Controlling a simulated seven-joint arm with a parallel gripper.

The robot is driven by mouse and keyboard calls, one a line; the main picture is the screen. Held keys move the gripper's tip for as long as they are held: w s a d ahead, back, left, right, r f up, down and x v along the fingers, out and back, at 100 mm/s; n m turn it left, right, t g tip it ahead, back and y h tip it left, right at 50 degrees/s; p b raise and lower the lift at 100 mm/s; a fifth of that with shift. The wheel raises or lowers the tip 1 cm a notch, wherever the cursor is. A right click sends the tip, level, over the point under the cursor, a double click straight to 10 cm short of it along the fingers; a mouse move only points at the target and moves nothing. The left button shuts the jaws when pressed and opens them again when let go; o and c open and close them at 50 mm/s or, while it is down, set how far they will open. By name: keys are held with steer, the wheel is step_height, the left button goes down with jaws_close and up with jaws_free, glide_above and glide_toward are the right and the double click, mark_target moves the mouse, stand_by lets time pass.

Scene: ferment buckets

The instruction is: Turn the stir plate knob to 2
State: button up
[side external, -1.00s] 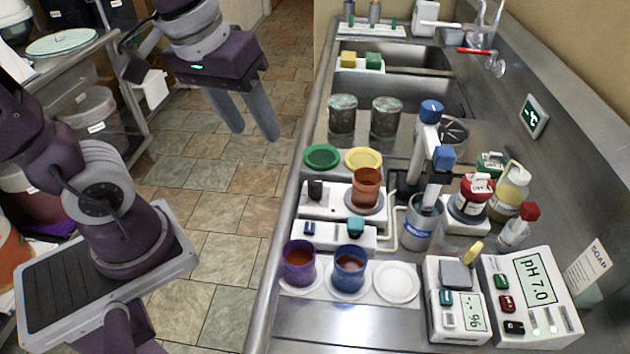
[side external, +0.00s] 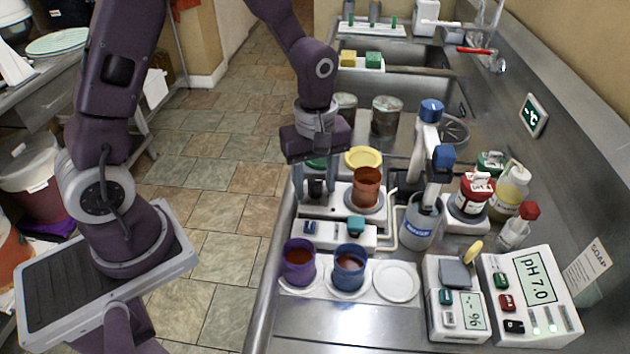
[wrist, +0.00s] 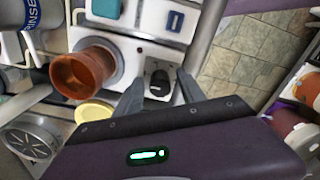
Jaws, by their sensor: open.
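The stir plate (side external: 340,208) is a white box with a brown beaker (side external: 367,188) on its round plate. Its black knob (side external: 316,187) is on the left part of its top. My gripper (side external: 315,194) is over the knob, pointing down, with one finger on each side of it. In the wrist view the knob (wrist: 159,83) shows between the two spread fingers, with gaps that look clear. I cannot tell whether either finger touches it. A small marking shows by the knob, but I cannot read its setting.
A white box with a blue switch (side external: 310,228) and a teal knob (side external: 356,224) is just in front. Purple (side external: 299,262) and blue (side external: 349,267) cups stand nearer the camera. A yellow dish (side external: 363,158) is behind. A stirrer stand (side external: 430,150) rises to the right.

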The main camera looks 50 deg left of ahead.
jaws_close()
steer(key=shift+m, duration=0.3)
steer(key=m, duration=0.4)
steer(key=shift+r+m, duration=0.1)
steer(key=shift+m, duration=0.3)
steer(key=m, duration=1.1)
steer(key=shift+m, duration=0.4)
steer(key=m, duration=0.6)
steer(key=shift+m, duration=0.4)
